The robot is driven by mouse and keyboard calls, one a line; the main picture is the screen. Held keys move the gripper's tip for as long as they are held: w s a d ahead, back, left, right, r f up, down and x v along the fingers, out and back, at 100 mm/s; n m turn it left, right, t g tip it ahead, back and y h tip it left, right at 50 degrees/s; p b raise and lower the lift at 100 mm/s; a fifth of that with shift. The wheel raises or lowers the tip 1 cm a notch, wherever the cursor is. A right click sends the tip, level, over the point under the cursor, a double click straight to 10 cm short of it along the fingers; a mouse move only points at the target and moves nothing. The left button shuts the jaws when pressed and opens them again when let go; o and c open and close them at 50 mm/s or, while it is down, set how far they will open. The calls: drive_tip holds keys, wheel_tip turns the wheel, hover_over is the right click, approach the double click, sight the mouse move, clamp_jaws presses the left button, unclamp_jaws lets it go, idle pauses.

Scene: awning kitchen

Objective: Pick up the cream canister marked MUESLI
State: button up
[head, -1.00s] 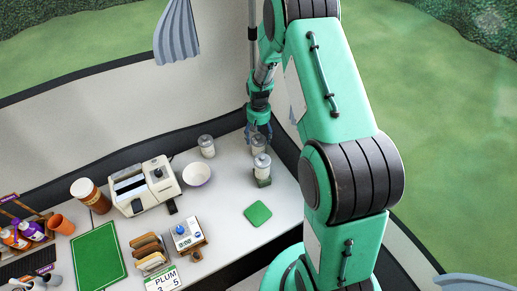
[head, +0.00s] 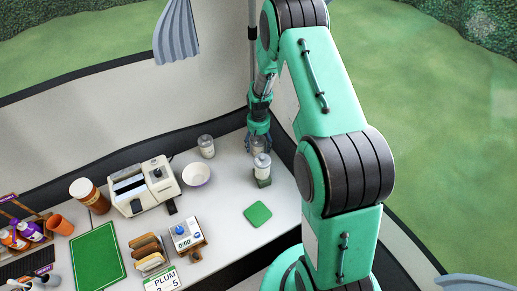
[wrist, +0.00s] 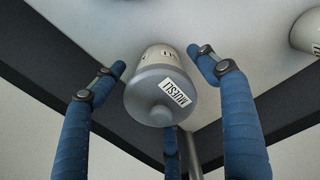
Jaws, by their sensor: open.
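The cream canister marked MUESLI (wrist: 160,72) stands upright on the white counter, its grey lid and label facing my camera in the wrist view. My gripper (wrist: 158,62) is open, with blue fingers on the left and right of the canister and a third finger below it in the picture. The fingers look apart from it. In the head view, my gripper (head: 258,141) is over the canister at the back right corner of the counter, largely covering it.
Another canister (head: 262,163) stands close in front of my gripper. A further canister (head: 206,147) stands to the left, near a white bowl (head: 196,174) and a toaster (head: 145,186). The dark wall edge runs close behind. A green mat (head: 258,214) lies in front.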

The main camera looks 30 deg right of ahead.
drive_tip(key=shift+f, duration=1.6)
drive_tip(key=c, duration=1.3)
